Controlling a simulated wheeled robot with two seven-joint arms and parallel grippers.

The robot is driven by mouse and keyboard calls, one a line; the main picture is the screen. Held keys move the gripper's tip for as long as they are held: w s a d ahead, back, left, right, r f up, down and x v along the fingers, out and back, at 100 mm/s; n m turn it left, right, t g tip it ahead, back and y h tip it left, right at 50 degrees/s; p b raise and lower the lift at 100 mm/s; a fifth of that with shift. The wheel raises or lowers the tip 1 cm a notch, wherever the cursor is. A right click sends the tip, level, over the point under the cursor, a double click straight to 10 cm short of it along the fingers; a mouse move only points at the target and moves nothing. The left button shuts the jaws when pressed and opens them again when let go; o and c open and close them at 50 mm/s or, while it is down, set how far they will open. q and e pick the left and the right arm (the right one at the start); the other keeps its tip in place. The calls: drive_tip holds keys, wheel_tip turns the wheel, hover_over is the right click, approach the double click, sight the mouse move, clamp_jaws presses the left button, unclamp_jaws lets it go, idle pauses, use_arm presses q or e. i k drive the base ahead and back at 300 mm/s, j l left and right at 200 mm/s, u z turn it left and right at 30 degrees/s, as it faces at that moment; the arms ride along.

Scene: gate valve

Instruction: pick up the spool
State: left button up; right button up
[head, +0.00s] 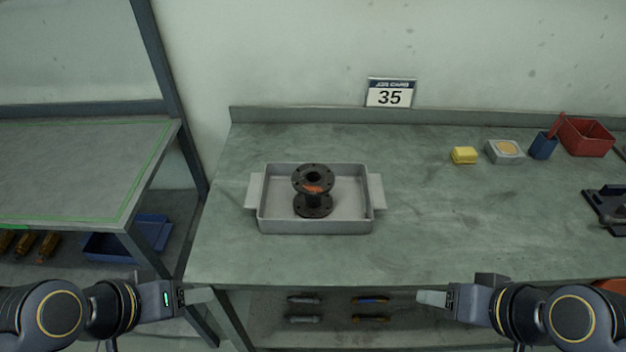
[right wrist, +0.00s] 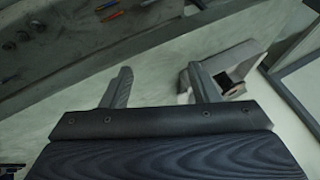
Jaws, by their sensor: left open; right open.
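The spool (head: 313,190) is a dark, flanged piece with bolt holes and an orange-red mark. It stands upright in a grey tray (head: 316,227) with a flat handle at each end, on the workbench. My left gripper (head: 202,296) is open and empty, low and left of the tray, by the bench's front edge. My right gripper (head: 432,298) is open and empty, low and right of the tray. In the right wrist view, the open fingers of my right gripper (right wrist: 160,90) show, with the tray (right wrist: 250,52) and part of the dark spool (right wrist: 229,82) beyond the right finger.
On the bench at the back right are a yellow block (head: 464,155), a grey container (head: 505,151), a blue cup (head: 543,146) and a red bin (head: 586,135). A dark device (head: 606,206) lies at the right. The bench between tray and device is clear. A second table (head: 80,165) stands left.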

sight(312, 183)
drive_tip(key=j, duration=0.55)
drive_tip(key=i+j+u, duration=0.15)
drive_tip(key=j, duration=0.95)
drive_tip(key=u, duration=0.05)
